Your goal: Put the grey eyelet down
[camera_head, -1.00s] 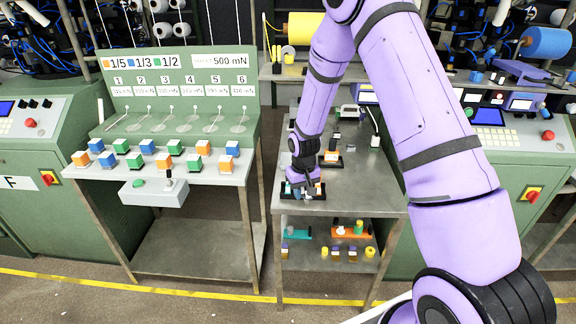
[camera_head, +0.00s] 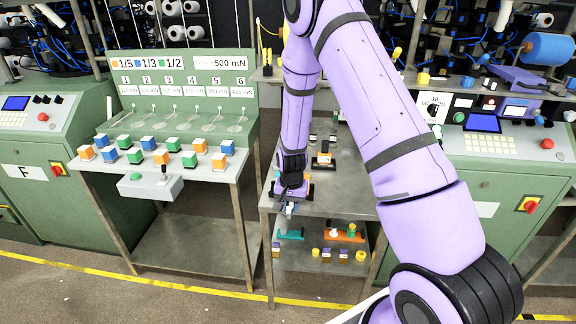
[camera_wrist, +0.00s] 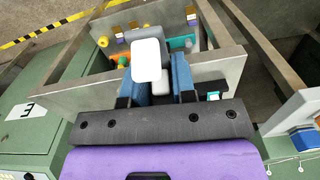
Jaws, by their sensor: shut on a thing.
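My gripper (camera_wrist: 153,88) is shut on a pale grey piece with a flat whitish top (camera_wrist: 146,60), which looks like the grey eyelet. The blue-grey fingers stand on either side of it. In the head view my gripper (camera_head: 290,205) points down at the front edge of the metal table (camera_head: 345,203), left of its middle. The held piece (camera_head: 290,210) is small there and partly hidden by the gripper. In the wrist view it hangs over the front edge, above the lower shelf.
On the lower shelf are a teal holder (camera_head: 289,235) and an orange holder (camera_head: 344,237) with white and green pieces. A black-based fixture (camera_head: 322,160) stands on the tabletop. The green test stand (camera_head: 160,180) is to the left.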

